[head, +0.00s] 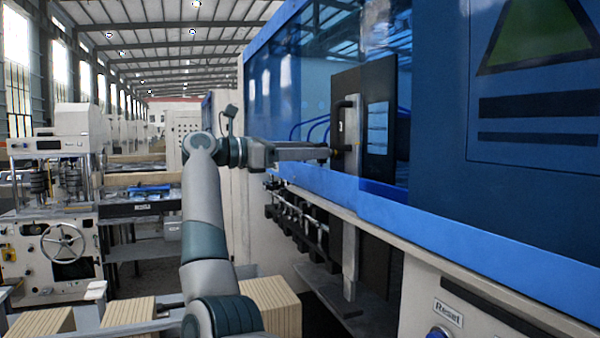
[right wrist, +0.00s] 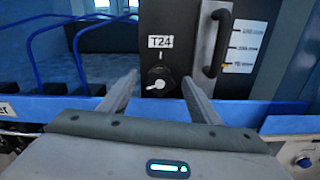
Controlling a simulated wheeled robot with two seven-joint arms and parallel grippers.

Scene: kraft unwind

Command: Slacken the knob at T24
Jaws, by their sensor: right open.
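The T24 knob (right wrist: 160,80) is a small dark round knob with a white pointer mark. It sits on a black panel (right wrist: 172,22), just under a white T24 label (right wrist: 160,41), in the right wrist view. My right gripper (right wrist: 160,84) is open, with one finger to each side of the knob and a gap on both sides. In the head view my right gripper (head: 328,152) reaches to the black panel (head: 377,75) from the left, and the knob is hard to make out there. My left gripper is not in view.
A blue rail (right wrist: 60,107) runs below the panel. Blue hoses (right wrist: 72,50) arch at the left. A blue machine housing (head: 440,110) fills the right of the head view.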

